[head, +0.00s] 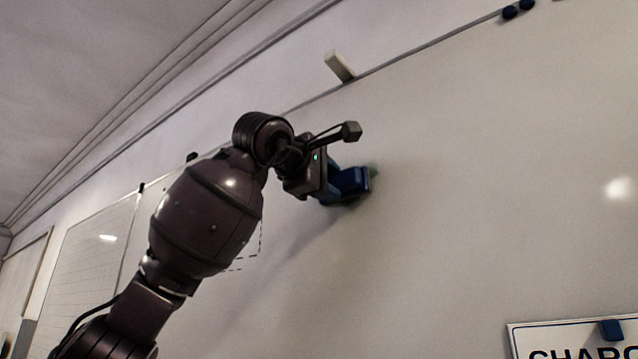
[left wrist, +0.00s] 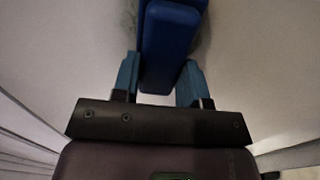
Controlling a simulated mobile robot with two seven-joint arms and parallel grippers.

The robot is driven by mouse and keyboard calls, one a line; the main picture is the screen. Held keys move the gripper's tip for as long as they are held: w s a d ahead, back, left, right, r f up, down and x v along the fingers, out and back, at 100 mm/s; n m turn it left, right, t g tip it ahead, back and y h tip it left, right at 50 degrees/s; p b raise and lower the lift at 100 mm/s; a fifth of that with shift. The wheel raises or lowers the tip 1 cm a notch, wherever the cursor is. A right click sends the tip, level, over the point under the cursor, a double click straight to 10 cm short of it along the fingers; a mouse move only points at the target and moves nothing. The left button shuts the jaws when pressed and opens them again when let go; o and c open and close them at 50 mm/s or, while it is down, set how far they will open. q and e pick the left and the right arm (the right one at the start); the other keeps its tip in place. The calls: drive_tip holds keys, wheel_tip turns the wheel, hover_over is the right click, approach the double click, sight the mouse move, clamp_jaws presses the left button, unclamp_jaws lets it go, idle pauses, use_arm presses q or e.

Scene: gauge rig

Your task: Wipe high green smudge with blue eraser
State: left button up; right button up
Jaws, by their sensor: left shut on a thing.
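The blue eraser (head: 350,183) is at the whiteboard (head: 480,190) in the head view, high on its left part. My left gripper (head: 328,185) is shut on it. The left wrist view shows the eraser (left wrist: 170,48) between the two blue fingers of my left gripper (left wrist: 160,85). The green smudge (head: 373,169) shows as a faint patch at the eraser's upper right edge. The eraser hides part of it. A faint greenish trace also shows beside the eraser in the left wrist view. The eraser appears to touch the board. My right gripper is not in view.
A pale block (head: 339,66) sits at the board's top edge. Two dark round magnets (head: 518,9) are at the top right. A sign (head: 575,338) with a blue magnet (head: 612,330) is at the lower right. The board's middle is clear.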

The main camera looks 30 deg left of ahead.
sight(352, 171)
use_arm(q)
drive_tip(key=shift+s+d, duration=0.15)
drive_tip(key=shift+d, duration=1.85)
drive_tip(key=shift+s+d, duration=0.15)
drive_tip(key=shift+d, duration=1.8)
drive_tip(key=shift+w+a, duration=0.15)
drive_tip(key=shift+a, duration=1.75)
drive_tip(key=shift+a, duration=0.1)
drive_tip(key=a, duration=1)
drive_tip(key=shift+d+r, duration=0.2)
drive_tip(key=shift+d, duration=2.5)
drive_tip(key=shift+d+r, duration=0.2)
drive_tip(key=shift+d, duration=2.45)
drive_tip(key=shift+d, duration=0.1)
drive_tip(key=shift+d, duration=1.5)
drive_tip(key=shift+a, duration=0.15)
